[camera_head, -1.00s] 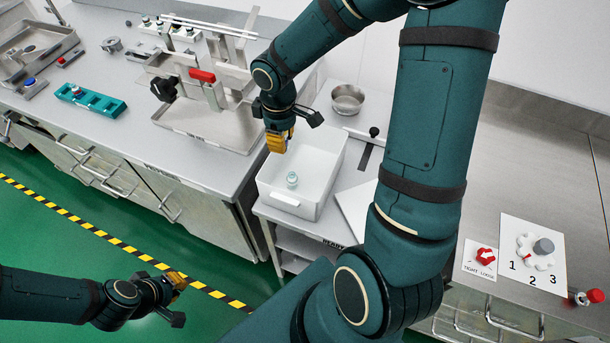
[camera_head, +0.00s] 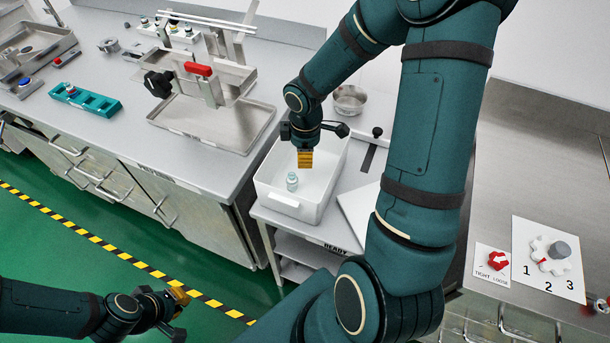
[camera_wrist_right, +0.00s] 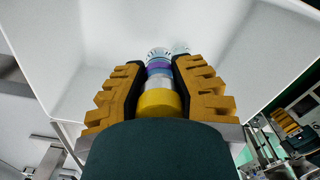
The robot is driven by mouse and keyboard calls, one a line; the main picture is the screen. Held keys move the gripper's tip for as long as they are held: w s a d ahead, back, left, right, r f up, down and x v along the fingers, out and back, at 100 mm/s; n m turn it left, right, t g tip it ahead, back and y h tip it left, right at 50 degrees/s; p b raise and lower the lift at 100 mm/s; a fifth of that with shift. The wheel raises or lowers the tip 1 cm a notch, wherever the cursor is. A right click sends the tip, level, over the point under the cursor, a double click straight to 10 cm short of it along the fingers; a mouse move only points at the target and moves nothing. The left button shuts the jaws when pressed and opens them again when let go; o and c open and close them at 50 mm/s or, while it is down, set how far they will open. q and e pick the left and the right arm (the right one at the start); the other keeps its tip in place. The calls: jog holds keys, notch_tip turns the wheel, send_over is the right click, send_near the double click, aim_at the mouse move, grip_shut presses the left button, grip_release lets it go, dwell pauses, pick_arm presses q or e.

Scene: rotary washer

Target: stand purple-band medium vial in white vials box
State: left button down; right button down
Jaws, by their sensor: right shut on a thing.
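The white vials box (camera_head: 268,192) is an open white tub on the low stand in the middle of the head view. My right gripper (camera_head: 305,158) points down over it. In the right wrist view, my right gripper (camera_wrist_right: 158,85) is shut on the purple-band medium vial (camera_wrist_right: 158,66), with a pale ridged end and a yellow part showing between the fingers. The box's white walls (camera_wrist_right: 110,30) surround the vial's far end; contact with the floor is unclear. My left gripper (camera_head: 178,300) hangs over the floor, away from the box, its jaw gap unclear.
Another pale vial (camera_head: 292,181) stands inside the box, close to my right gripper. A metal rack with a red clamp (camera_head: 198,69) and a teal holder (camera_head: 86,100) are on the left bench. A metal bowl (camera_head: 349,99) stands behind the box.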

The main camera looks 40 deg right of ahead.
jog(key=shift+f+b, duration=0.85)
jog(key=shift+f, duration=2.45)
jog(key=shift+f, duration=0.15)
jog(key=c, duration=0.8)
grip_release()
jog(key=shift+r, duration=0.2)
notch_tip(320, 180, up, 12)
jog(key=p, duration=0.3)
jog(key=shift+p, duration=0.3)
